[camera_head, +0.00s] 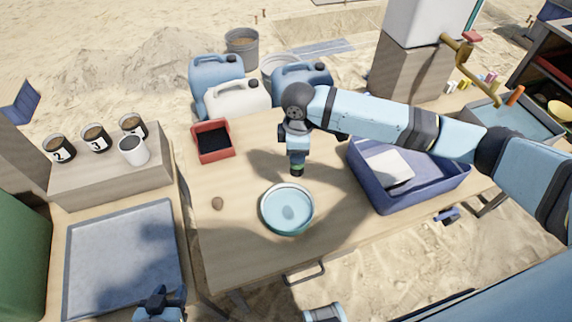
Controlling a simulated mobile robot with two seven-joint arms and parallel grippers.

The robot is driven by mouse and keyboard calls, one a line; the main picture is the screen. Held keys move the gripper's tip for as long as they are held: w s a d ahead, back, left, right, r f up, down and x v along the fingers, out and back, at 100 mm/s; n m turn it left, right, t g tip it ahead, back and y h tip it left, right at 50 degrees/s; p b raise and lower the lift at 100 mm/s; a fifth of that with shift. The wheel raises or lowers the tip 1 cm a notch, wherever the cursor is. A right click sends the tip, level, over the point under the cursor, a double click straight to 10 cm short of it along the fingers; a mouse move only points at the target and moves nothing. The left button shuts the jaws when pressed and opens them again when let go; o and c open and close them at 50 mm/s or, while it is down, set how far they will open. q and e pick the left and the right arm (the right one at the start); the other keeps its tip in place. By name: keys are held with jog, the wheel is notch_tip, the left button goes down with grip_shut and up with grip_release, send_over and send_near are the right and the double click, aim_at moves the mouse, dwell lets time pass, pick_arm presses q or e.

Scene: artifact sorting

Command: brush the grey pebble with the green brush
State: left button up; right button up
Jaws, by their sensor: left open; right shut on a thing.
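My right gripper (296,153) points down over the middle of the wooden table and is shut on the green brush (297,168). Only the brush's lower end, with a green band and a dark tip, shows below the fingers. A round teal dish (265,222) stands just in front of the brush. A rounded grey-blue lump (288,212), which looks like the grey pebble, lies in the dish, apart from the brush. A small brown lump (217,203) lies on the table left of the dish. My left gripper (160,304) is open and empty at the bottom left, partly cut off.
A red tray (229,153) with a dark inside stands at the back left. A blue crate (375,199) with a pale block (388,171) is at the right, under my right arm. Numbered cups (95,139) and a white cup (133,151) stand left. The table's front left is clear.

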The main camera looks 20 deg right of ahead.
pick_arm(q)
jog(key=f+b, duration=0.1)
jog(key=b, duration=0.1)
jog(key=f+b, duration=0.3)
jog(key=b, duration=0.1)
jog(key=shift+d+f+b, duration=0.25)
jog(key=shift+f+b, duration=0.1)
pick_arm(e)
jog(key=s+a+f+n, duration=0.2)
jog(key=f+n, duration=0.2)
jog(key=f, duration=0.2)
jog(key=s+a+f+n, duration=0.2)
jog(key=f+n, duration=0.3)
jog(key=f, duration=0.1)
jog(key=shift+s+n, duration=0.25)
jog(key=shift+n, duration=0.05)
pick_arm(q)
jog(key=shift+d, duration=0.1)
pick_arm(e)
jog(key=shift+r, duration=0.1)
pick_arm(q)
jog(key=shift+a+f, duration=0.1)
jog(key=shift+a, duration=0.15)
jog(key=shift+d, duration=0.25)
pick_arm(e)
jog(key=shift+f, duration=0.6)
